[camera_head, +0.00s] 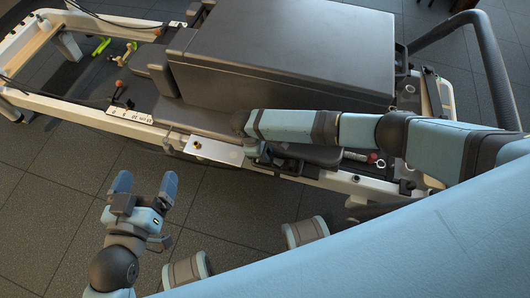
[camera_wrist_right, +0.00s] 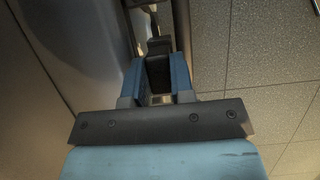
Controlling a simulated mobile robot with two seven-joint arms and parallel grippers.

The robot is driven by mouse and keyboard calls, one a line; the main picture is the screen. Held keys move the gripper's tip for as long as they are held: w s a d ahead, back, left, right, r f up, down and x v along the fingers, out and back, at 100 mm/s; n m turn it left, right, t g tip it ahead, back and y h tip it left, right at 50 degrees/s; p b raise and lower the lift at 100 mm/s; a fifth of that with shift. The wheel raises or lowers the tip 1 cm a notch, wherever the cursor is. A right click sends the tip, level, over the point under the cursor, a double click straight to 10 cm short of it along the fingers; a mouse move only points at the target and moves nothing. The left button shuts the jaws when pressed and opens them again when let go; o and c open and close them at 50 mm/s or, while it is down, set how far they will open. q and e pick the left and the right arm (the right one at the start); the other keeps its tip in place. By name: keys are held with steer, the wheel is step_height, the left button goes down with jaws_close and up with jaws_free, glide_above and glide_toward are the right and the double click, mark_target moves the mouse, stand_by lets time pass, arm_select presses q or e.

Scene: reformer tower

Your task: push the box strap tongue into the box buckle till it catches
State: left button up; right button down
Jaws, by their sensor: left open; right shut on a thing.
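The large dark grey box (camera_head: 285,50) sits on the reformer. My right gripper (camera_head: 252,150) is at the near side of the box, low beside the reformer's rail. In the right wrist view its two blue fingers (camera_wrist_right: 158,78) are shut on a dark piece (camera_wrist_right: 158,70), probably the box strap tongue; the fingers hide most of it. A dark strap-like part (camera_wrist_right: 158,45) lies just beyond the fingertips; I cannot tell whether it is the buckle. My left gripper (camera_head: 146,183) is open and empty over the floor, left of and apart from the box.
The reformer's pale frame rail (camera_head: 95,118) runs along the near side, with a light metal plate (camera_head: 215,151) on it. A dark curved bar (camera_head: 490,65) rises at the right. The tiled floor (camera_head: 55,165) around my left gripper is clear.

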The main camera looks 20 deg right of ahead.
steer(key=shift+f, duration=0.1)
steer(key=shift+f, duration=0.15)
steer(key=c, duration=1)
jaws_free()
arm_select(q)
steer(key=shift+f, duration=0.1)
arm_select(e)
steer(key=shift+f+b, duration=0.15)
steer(key=shift+b, duration=0.45)
steer(key=shift+w+a+r+p, duration=0.15)
steer(key=shift+r+p, duration=0.15)
steer(key=shift+r, duration=0.4)
arm_select(q)
steer(key=s+a+f+g+y+p, duration=0.2)
steer(key=a+f+g+p, duration=0.1)
steer(key=f+p, duration=0.1)
steer(key=shift+f, duration=0.75)
arm_select(e)
steer(key=v, duration=1.2)
steer(key=shift+a+r, duration=0.25)
steer(key=shift+r, duration=0.05)
